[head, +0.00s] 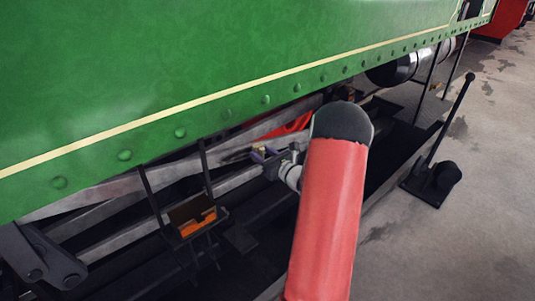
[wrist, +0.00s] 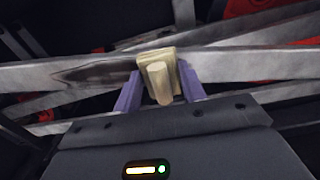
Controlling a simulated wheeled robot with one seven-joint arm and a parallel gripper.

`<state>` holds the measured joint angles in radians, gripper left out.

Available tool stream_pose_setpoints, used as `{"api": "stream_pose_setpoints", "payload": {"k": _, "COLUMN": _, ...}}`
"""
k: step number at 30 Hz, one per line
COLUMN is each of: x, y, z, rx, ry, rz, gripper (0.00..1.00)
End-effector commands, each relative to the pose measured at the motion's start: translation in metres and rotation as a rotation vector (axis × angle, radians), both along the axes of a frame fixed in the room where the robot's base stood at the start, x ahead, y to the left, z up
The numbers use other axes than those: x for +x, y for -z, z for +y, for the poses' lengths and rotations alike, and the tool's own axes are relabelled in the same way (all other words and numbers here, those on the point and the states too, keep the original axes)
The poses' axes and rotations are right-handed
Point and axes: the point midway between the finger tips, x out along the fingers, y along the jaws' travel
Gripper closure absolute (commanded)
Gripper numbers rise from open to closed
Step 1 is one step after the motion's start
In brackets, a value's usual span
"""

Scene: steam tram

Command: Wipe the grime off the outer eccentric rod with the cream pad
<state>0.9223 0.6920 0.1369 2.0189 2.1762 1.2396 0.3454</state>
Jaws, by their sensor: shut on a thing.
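My gripper (wrist: 160,92) has purple fingers shut on the cream pad (wrist: 158,78), a block with a raised grip. The pad lies over the face of a long grey metal rod, the one bearing grime, which I take as the outer eccentric rod (wrist: 235,65). Pad and rod look in contact, but the contact face is hidden. A dark grime patch (wrist: 105,72) shows on the rod just left of the pad. In the head view my gripper (head: 265,155) and the small pad (head: 259,149) are among the rods below the green side panel, partly hidden by my arm.
The green riveted panel (head: 150,80) overhangs the rods. Other grey rods and red parts (head: 290,126) lie close behind. A black tray with orange things (head: 193,219) hangs to the left. A black stand (head: 432,182) is on the open floor at right.

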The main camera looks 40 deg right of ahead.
Motion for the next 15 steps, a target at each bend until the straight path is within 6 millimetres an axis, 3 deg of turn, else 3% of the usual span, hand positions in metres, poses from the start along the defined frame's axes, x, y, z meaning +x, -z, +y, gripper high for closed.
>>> {"api": "stream_pose_setpoints", "payload": {"k": 8, "x": 0.0, "y": -0.002, "z": 0.009, "rx": -0.001, "ry": -0.001, "rz": -0.001, "gripper": 0.77}}
{"api": "stream_pose_setpoints", "payload": {"k": 15, "x": 0.0, "y": -0.006, "z": 0.029, "rx": -0.001, "ry": -0.003, "rz": -0.001, "gripper": 0.77}}
